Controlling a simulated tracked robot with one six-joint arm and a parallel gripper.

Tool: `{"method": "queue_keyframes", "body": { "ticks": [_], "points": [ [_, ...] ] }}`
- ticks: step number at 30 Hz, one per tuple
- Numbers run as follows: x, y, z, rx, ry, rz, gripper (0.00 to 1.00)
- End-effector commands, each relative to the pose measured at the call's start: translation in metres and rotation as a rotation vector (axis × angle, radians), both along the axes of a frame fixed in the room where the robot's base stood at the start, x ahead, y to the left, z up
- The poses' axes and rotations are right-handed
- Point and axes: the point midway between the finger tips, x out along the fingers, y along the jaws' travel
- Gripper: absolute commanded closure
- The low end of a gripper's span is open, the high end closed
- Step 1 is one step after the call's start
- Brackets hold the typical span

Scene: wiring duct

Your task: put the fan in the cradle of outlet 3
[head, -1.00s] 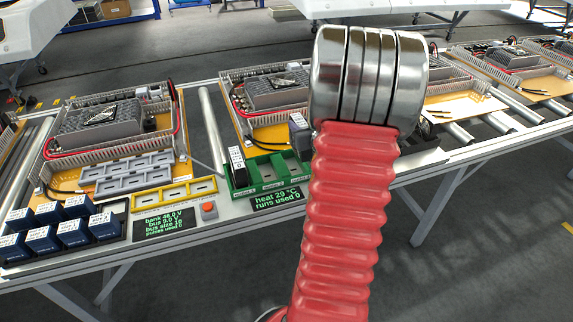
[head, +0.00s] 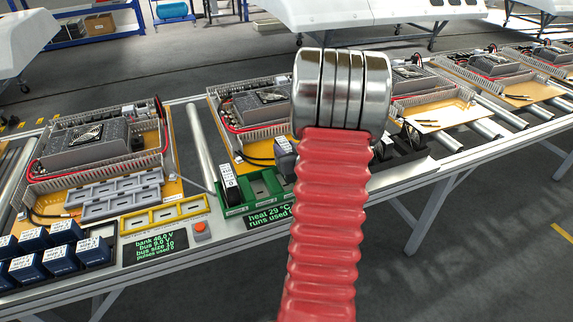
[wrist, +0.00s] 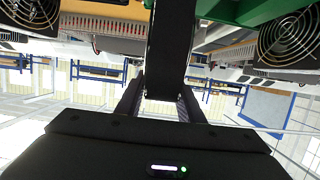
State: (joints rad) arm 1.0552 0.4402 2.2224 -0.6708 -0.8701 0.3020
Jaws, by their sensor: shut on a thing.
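In the wrist view my gripper (wrist: 161,88) is shut on a black slab-like body, the fan (wrist: 171,45), seen edge-on between the fingers. Green cradle plastic (wrist: 240,10) shows close beyond it at the top. In the head view the green cradle block (head: 262,187) has a black unit with a white label (head: 229,184) upright in its left cradle. A dark grey block (head: 285,158) stands at its right end, beside my red arm. My arm hides the gripper there, so I cannot tell whether this block is the held fan or whether it is seated.
A yellow frame (head: 165,213), a red button (head: 199,227) and displays (head: 155,246) lie along the bench front. Blue-black boxes (head: 62,261) stand at the left. Dark units (head: 411,139) sit right of my arm. Equipment trays (head: 95,140) line the back.

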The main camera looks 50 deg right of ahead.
Motion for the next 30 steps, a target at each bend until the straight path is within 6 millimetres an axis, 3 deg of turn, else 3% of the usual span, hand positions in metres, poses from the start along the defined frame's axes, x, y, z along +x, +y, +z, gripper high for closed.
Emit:
{"method": "queue_keyframes", "body": {
  "ticks": [4, 17, 30],
  "points": [
    [0.0, 0.0, -0.014, -0.001, -0.001, 0.0, 1.0],
    [-0.001, -0.001, -0.019, 0.0, -0.002, -0.001, 1.0],
    [-0.001, -0.002, -0.057, -0.002, -0.002, -0.003, 1.0]
  ]
}}
